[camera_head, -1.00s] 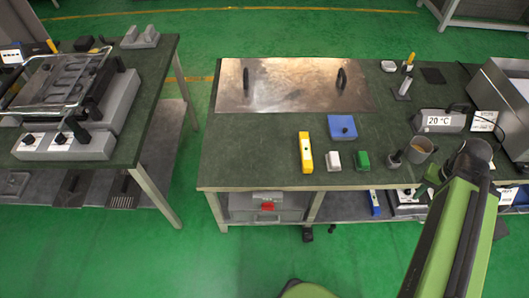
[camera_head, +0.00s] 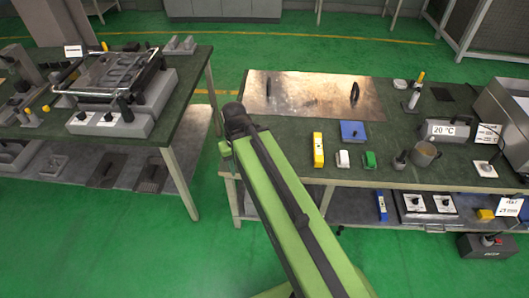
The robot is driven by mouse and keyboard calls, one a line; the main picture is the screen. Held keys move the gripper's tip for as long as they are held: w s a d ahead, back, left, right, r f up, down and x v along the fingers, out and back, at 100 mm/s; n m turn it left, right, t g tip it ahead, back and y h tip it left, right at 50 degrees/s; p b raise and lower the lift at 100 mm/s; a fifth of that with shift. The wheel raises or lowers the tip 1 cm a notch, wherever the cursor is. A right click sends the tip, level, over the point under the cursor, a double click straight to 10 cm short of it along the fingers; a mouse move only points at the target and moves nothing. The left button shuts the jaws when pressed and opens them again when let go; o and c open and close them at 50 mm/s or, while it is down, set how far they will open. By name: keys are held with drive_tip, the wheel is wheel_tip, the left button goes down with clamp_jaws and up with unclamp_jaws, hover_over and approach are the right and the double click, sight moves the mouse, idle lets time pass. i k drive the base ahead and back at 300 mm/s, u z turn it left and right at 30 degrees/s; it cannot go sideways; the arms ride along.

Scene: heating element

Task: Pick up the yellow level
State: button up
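The yellow level (camera_head: 318,150) stands on the green top of the right workbench (camera_head: 290,128), near its front edge. Nothing touches it. My green arm reaches up from the bottom of the picture, and its dark joint lies at the bench's front left corner, left of the level. My gripper cannot be made out beyond this joint, so its state does not show.
A blue box (camera_head: 353,131), a white block (camera_head: 342,158) and a green block (camera_head: 369,159) sit close to the level's right. A metal plate (camera_head: 310,96) lies behind. A green floor gap separates the left bench (camera_head: 182,115).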

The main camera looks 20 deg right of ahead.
sight(317, 147)
drive_tip(key=u, duration=0.1)
drive_tip(key=i, duration=0.95)
drive_tip(key=u, duration=0.15)
